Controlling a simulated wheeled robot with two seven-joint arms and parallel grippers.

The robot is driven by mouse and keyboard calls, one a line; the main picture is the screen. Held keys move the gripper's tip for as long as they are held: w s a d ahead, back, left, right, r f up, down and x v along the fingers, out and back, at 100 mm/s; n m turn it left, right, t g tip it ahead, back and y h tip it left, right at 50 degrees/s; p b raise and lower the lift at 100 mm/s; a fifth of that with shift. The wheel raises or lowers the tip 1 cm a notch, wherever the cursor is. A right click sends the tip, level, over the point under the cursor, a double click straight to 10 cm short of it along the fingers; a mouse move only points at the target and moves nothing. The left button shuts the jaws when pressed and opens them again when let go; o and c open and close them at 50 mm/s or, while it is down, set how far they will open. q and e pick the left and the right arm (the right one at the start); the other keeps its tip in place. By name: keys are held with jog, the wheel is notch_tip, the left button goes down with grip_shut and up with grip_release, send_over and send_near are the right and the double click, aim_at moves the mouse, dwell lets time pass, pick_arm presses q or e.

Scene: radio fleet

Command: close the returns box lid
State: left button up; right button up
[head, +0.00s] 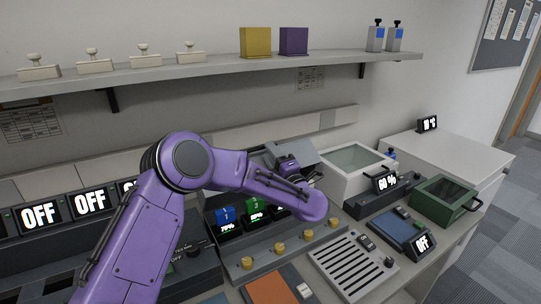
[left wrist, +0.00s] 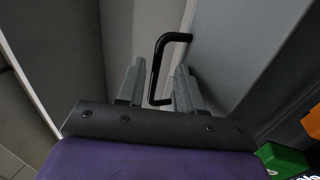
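A pale grey tilted panel (head: 298,151), which looks like a raised lid, stands at the back of the counter. I cannot tell for sure which box it belongs to. My left gripper (head: 284,161) is in front of this panel, and its fingertips are mostly hidden in the head view. In the left wrist view a black bar handle (left wrist: 157,66) on a grey surface shows between the two fingers of the left gripper (left wrist: 158,82). The fingers stand apart, with gaps beside the handle. My right gripper is not in view.
A white box (head: 324,187) with a pale interior stands right of the panel. A dark green box (head: 421,204) with a handle is further right. A slotted white tray (head: 352,264) lies in front. A shelf (head: 210,66) runs above.

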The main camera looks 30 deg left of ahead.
pick_arm(q)
jog(key=b+v, duration=0.2)
jog(key=v, duration=0.8)
jog(key=shift+b, duration=0.35)
